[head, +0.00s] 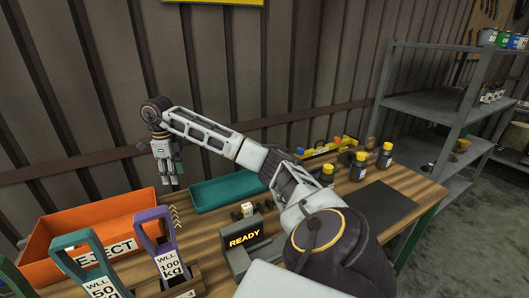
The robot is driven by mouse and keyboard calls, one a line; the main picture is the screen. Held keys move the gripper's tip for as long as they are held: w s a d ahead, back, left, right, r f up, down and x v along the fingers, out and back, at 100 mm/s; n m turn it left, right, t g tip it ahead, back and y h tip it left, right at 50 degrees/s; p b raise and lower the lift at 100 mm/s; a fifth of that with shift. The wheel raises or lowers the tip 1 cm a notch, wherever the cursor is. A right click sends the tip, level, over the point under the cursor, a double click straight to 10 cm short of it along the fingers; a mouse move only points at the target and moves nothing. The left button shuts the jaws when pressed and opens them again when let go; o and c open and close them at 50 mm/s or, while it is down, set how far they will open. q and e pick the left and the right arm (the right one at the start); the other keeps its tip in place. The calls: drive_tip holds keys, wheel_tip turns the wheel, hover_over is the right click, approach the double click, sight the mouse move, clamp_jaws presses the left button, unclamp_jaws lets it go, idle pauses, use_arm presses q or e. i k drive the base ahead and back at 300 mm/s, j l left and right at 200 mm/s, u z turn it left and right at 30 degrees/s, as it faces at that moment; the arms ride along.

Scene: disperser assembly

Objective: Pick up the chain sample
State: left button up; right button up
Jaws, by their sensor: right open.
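My right gripper (169,184) hangs pointing down at the back of the wooden bench, just beyond the orange bin and left of the teal tray. It is open, and I see nothing held between its fingers. I cannot make out a chain sample for certain. My right arm crosses the bench and hides part of its middle. My left gripper is out of view.
An orange reject bin (62,231) stands at the left. Tagged handles, purple (152,216) and teal (68,256), stand in front of it. A teal tray (222,192) lies behind a READY display (244,239). Yellow-capped bottles (385,156) and a dark mat (381,203) are right.

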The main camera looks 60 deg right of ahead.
sight(247, 210)
drive_tip(key=z, duration=1.95)
